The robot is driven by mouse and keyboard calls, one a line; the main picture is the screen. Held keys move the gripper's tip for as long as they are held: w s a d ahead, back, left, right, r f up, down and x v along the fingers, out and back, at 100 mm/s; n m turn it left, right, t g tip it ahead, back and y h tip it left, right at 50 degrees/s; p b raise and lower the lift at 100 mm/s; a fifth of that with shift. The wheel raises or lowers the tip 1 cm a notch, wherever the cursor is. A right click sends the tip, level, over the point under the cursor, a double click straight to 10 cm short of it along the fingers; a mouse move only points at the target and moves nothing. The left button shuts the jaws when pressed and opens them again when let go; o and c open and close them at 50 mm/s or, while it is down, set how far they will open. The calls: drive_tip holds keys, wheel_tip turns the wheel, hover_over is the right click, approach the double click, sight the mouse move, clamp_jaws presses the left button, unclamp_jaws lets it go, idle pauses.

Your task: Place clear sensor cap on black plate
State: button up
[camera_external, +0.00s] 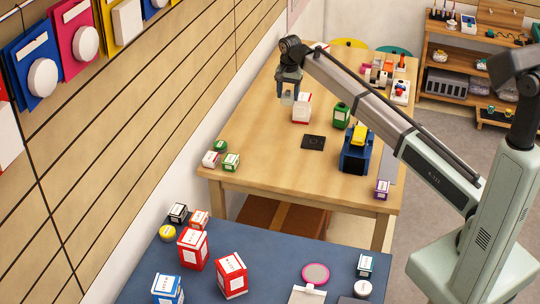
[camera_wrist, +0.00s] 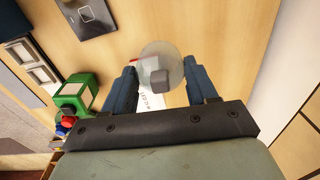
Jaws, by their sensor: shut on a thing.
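The black plate (camera_external: 313,142) lies flat on the table, nearer the camera than the gripper. In the wrist view the black plate (camera_wrist: 92,20) is at the top left, apart from the cap, with a pale square on it.
A red-and-white box (camera_external: 302,108) stands just right of the gripper; part of it shows under the cap. A green box (camera_external: 341,115) and a blue-and-yellow item (camera_external: 356,150) stand right of the plate. Small boxes (camera_external: 231,162) sit at the table's near left. Wood left of the plate is clear.

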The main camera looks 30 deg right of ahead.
hover_over(314, 141)
drive_tip(key=f, duration=0.1)
drive_tip(key=shift+a+f, duration=0.15)
drive_tip(key=shift+f, duration=4.9)
drive_tip(key=shift+f, duration=0.1)
drive_tip(key=o, duration=1)
wheel_tip(314, 141, up, 12)
drive_tip(key=shift+r, duration=0.15)
drive_tip(key=shift+o, duration=0.5)
